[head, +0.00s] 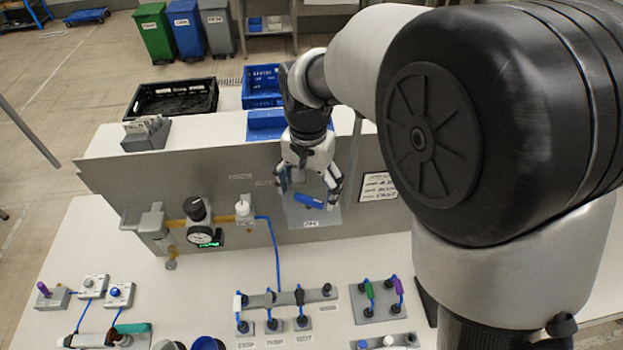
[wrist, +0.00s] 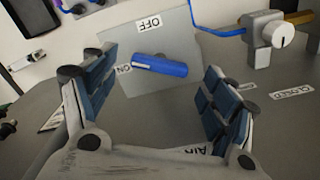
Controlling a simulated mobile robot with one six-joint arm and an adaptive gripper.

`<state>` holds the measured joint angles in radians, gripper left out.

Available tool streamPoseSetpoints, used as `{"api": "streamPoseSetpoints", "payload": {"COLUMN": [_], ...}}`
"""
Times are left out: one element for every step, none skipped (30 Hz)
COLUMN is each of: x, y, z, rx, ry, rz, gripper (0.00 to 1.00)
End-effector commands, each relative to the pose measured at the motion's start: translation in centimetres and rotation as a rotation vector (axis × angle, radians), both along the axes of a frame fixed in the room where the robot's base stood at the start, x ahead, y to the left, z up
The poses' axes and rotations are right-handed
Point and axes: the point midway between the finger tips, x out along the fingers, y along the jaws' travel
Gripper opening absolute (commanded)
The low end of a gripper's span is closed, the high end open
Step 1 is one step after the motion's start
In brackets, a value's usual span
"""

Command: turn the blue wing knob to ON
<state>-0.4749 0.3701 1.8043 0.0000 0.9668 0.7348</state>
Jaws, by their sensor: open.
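The blue wing knob (head: 309,201) sits on a grey plate (head: 296,216) on the front of the upright panel. In the wrist view the knob (wrist: 165,66) lies nearly level, with a pale line on its left end pointing towards the ON label (wrist: 124,69). The OFF label (wrist: 150,22) is above it, near the plate's edge. My gripper (head: 308,190) is open in front of the panel, with the knob between its spread fingers in view. In the wrist view my gripper (wrist: 155,72) shows a gap on both sides of the knob; neither finger visibly touches it.
A gauge (head: 200,238) and white knob (head: 243,209) with a blue hose are left of the plate. A label card (head: 377,187) is right. Hose fittings (head: 285,297) stand on the bench below. A black crate (head: 172,98) and blue crate (head: 262,85) are behind the panel.

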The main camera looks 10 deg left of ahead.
Motion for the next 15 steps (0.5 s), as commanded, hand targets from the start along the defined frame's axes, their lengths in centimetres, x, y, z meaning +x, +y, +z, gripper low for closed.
{"api": "streamPoseSetpoints", "payload": {"x": [-0.1, -0.1, 0.0, 0.0, 0.0, 0.0, 0.0, 0.0, 0.0, 0.0, 0.0, 0.0, 0.0, 0.0, 0.0], "y": [0.0, 0.0, 0.0, 0.0, 0.0, 0.0, 0.0, 0.0, 0.0, 0.0, 0.0, 0.0, 0.0, 0.0, 0.0], "z": [-0.8, -1.1, -1.4, -1.6, -1.7, -1.9, -2.0, -2.0, -2.0, -2.1, -2.1, -2.0, -2.0, -2.0, -2.0], "rx": [-0.001, -0.001, -0.001, -0.001, -0.001, 0.0, 0.0, 0.0, 0.0, 0.0, 0.0, 0.0, 0.0, 0.0, 0.0], "ry": [0.003, 0.003, 0.001, 0.001, 0.001, 0.001, 0.0, 0.0, 0.0, 0.0, 0.0, 0.0, 0.0, 0.0, 0.0], "rz": [0.0, 0.0, 0.0, 0.0, 0.0, 0.0, 0.0, 0.0, 0.0, 0.0, 0.0, 0.0, 0.0, 0.0, 0.0], "gripper": [0.78, 0.78, 0.78, 0.78, 0.78, 0.78, 0.78, 0.78, 0.78, 0.78, 0.78, 0.78, 0.78, 0.78, 0.78]}}
